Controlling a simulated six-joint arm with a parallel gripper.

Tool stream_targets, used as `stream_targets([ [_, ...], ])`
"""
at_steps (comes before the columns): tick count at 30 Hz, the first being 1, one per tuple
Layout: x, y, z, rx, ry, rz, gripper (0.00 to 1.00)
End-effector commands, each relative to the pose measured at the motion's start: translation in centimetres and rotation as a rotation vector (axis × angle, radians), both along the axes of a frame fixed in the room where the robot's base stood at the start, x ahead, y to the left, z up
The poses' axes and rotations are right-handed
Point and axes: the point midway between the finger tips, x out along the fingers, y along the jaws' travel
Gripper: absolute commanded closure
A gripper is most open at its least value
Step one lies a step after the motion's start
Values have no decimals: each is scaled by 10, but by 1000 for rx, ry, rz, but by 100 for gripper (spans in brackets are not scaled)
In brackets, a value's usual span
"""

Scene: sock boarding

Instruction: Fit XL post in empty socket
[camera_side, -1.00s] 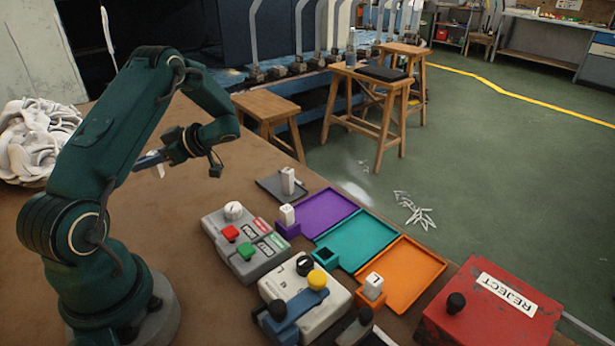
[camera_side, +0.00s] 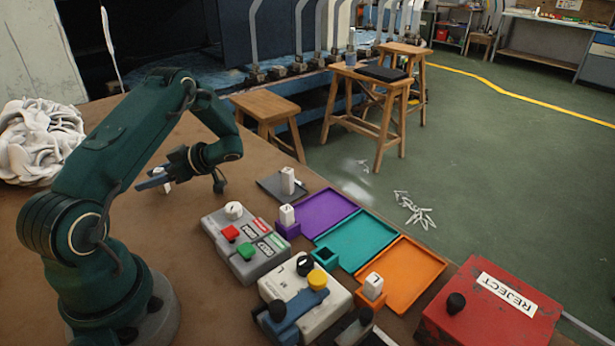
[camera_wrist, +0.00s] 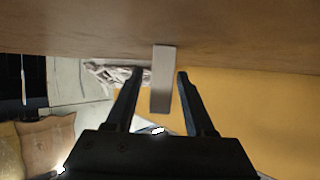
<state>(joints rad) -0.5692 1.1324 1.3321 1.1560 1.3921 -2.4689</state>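My gripper (camera_side: 152,183) is low over the brown table, left of the trays, with its fingers apart. A small white post (camera_side: 166,187) shows at the fingers, partly hidden by them. In the wrist view a pale post (camera_wrist: 162,85) stands between the open fingertips (camera_wrist: 160,75), with a gap visible at each side. No letter shows on it, so I cannot tell if it is the XL post. The socket (camera_side: 325,259) at the teal tray (camera_side: 357,240) is empty. White posts stand at the purple tray (camera_side: 325,212) and, marked L (camera_side: 374,281), at the orange tray (camera_side: 412,272).
A dark grey pad (camera_side: 270,187) holds another white post (camera_side: 287,180). White socks (camera_side: 40,140) are heaped at far left.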

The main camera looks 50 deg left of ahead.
Motion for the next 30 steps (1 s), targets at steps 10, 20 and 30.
stream_targets([
  [10,4,-3,6,2,-2,-3,46],
  [20,48,-46,31,3,-4,-6,46],
  [30,76,-76,48,0,-1,-1,46],
])
